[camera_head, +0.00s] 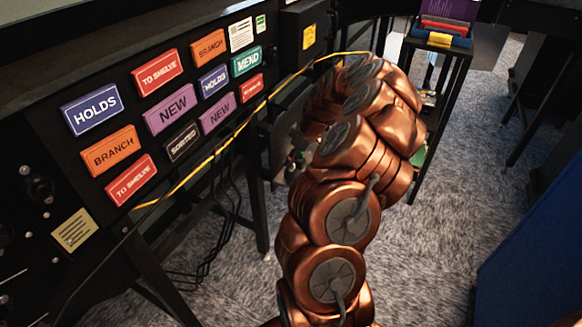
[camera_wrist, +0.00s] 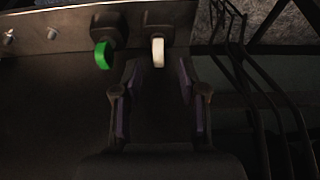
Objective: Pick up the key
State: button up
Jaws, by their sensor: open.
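I cannot make out a clear key in either view. In the wrist view my gripper (camera_wrist: 157,80) is open, with its two dark, purple-edged fingers apart and nothing seen between them. A white rounded piece (camera_wrist: 158,52) on a dark block lies just beyond the gap between the fingertips. A similar green piece (camera_wrist: 102,55) is to its left, beyond the left finger. I cannot tell whether either belongs to a key. In the head view my copper arm hides most of the gripper.
A black panel (camera_head: 60,165) with coloured label plates stands at left. A yellow cable (camera_head: 235,135) runs across it, and black cables (camera_head: 215,225) hang below. A small black table (camera_head: 440,52) with coloured folders is at the back. A blue panel (camera_head: 535,250) stands at right; carpet between is clear.

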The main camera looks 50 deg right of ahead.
aim_at(291, 169)
jog(key=x, duration=0.3)
jog(key=shift+s+d+f, duration=0.1)
jog(key=shift+f, duration=0.1)
grip_shut()
